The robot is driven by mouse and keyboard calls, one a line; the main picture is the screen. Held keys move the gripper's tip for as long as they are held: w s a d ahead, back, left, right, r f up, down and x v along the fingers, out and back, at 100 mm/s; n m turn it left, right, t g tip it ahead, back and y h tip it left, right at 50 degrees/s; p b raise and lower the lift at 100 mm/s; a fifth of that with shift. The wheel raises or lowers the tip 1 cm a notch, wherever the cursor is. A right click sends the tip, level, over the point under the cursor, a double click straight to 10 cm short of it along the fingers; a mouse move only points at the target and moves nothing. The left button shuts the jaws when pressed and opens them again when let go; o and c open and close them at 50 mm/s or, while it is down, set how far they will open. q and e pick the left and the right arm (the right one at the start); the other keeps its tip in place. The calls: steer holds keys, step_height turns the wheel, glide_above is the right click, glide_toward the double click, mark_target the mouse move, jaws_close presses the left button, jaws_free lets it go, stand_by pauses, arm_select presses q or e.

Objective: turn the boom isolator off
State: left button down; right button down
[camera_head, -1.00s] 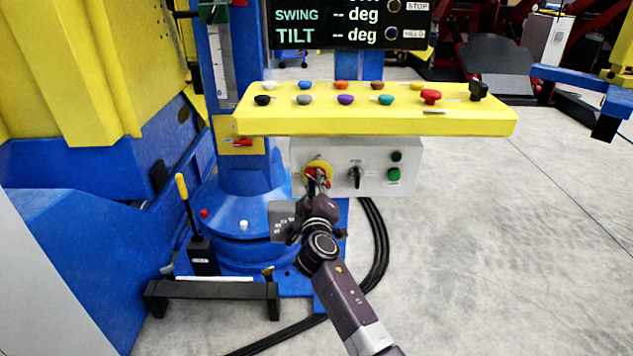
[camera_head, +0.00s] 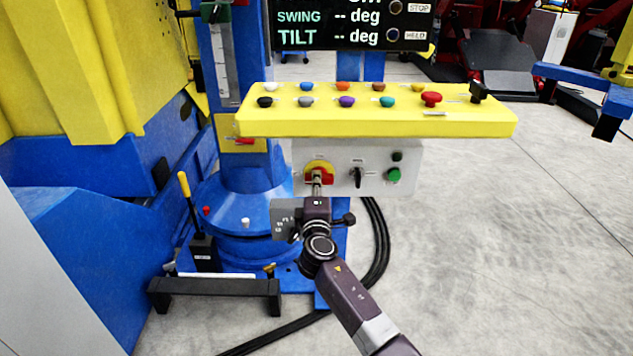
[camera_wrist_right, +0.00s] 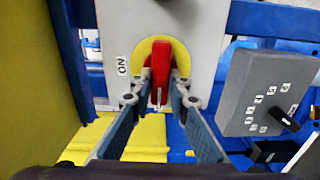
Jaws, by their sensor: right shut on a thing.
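The boom isolator is a red handle (camera_head: 327,179) on a round yellow plate (camera_head: 319,164), on the front of a grey control box (camera_head: 342,154). My right gripper (camera_head: 317,182) is at the handle and covers part of it in the head view. In the right wrist view the red handle (camera_wrist_right: 161,62) stands between the two fingertips (camera_wrist_right: 160,88), and the gripper is shut on it. An ON label (camera_wrist_right: 122,66) lies beside the yellow plate, turned sideways in that view. My left gripper is not in view.
A yellow panel (camera_head: 375,123) with several coloured knobs overhangs the box. A black selector (camera_head: 357,176) and a green button (camera_head: 393,174) sit right of the isolator. A grey box (camera_head: 284,218) is just left of my wrist. Black cables (camera_head: 378,243) run on the floor.

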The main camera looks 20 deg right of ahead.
steer(key=shift+f, duration=0.15)
stand_by(0.3)
steer(key=c, duration=1.8)
jaws_free()
steer(key=shift+c, duration=0.2)
steer(key=shift+s, duration=0.1)
steer(key=v, duration=1.2)
